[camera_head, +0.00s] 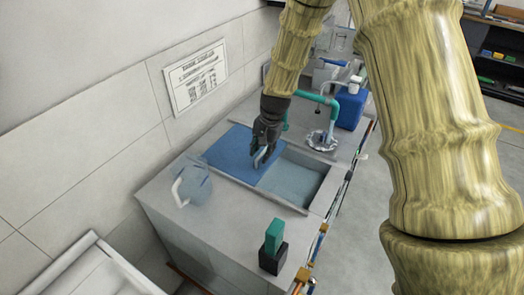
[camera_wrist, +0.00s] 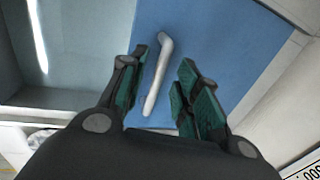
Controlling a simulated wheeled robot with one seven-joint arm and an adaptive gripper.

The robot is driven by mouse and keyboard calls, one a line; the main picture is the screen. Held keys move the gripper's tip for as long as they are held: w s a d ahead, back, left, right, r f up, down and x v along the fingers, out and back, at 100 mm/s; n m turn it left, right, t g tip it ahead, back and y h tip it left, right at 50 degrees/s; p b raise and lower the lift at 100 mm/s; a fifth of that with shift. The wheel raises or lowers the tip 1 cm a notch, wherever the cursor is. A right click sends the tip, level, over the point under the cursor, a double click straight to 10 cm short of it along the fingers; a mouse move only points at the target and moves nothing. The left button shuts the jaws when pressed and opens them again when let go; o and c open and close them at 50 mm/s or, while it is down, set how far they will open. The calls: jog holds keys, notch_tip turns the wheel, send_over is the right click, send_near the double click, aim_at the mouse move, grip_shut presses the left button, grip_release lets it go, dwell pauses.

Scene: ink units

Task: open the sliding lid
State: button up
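The sliding lid (camera_head: 232,152) is a flat blue panel over the left part of a basin in the grey counter. The basin (camera_head: 291,180) lies uncovered to its right. A pale bar handle (camera_head: 261,158) stands on the lid near its right edge. In the wrist view the handle (camera_wrist: 158,75) lies between the two green-padded fingers of my gripper (camera_wrist: 165,95), with a gap on both sides. The blue lid (camera_wrist: 215,45) fills the middle and right of that view. My gripper (camera_head: 264,145) is open, right over the handle, and I see no contact.
A green and black block (camera_head: 273,247) stands at the counter's front. A faucet with a round base (camera_head: 322,139) and a blue container (camera_head: 350,108) are behind. A framed sign (camera_head: 196,76) hangs on the wall.

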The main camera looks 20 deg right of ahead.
jog(key=shift+r, duration=0.15)
notch_tip(320, 180, up, 12)
jog(key=s+d, duration=0.1)
jog(key=s, duration=0.1)
jog(key=shift+d+f, duration=0.2)
jog(key=shift+f, duration=0.05)
dwell(0.6)
